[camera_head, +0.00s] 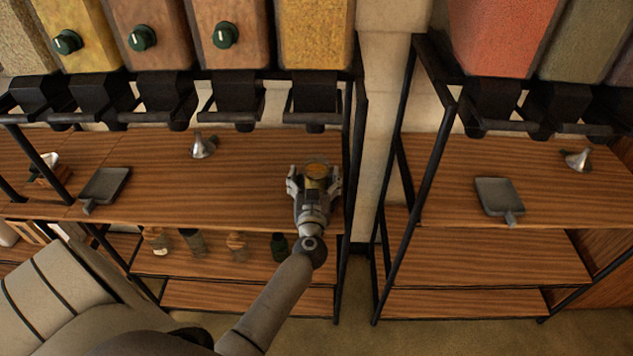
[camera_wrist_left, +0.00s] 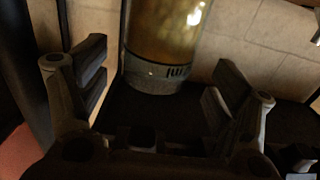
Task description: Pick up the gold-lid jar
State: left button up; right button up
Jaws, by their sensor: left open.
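The gold-lid jar (camera_head: 317,168) stands on the upper wooden shelf near its right end, its round gold-toned top facing up. My left gripper (camera_head: 314,184) is open in front of it, with one finger on each side in the head view. In the left wrist view, which appears upside down, the jar (camera_wrist_left: 165,45) shows glass with golden contents and a shadowed, greyish band at its lower end. It appears between the spread fingers of my left gripper (camera_wrist_left: 160,90), with gaps on both sides. My right gripper is not in view.
Several smaller jars (camera_head: 192,241) stand on the shelf below. A metal funnel (camera_head: 203,147) and a dark scoop (camera_head: 103,187) lie left on the upper shelf (camera_head: 235,190). Dispensers with black spouts (camera_head: 316,100) hang above. A black rack post (camera_head: 354,150) stands close to the right.

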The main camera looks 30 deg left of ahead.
aim_at(317, 159)
pick_arm(q)
jog(key=x, duration=0.4)
jog(key=shift+d+f, duration=0.1)
jog(key=shift+d, duration=0.15)
jog(key=shift+c, duration=0.9)
grip_shut()
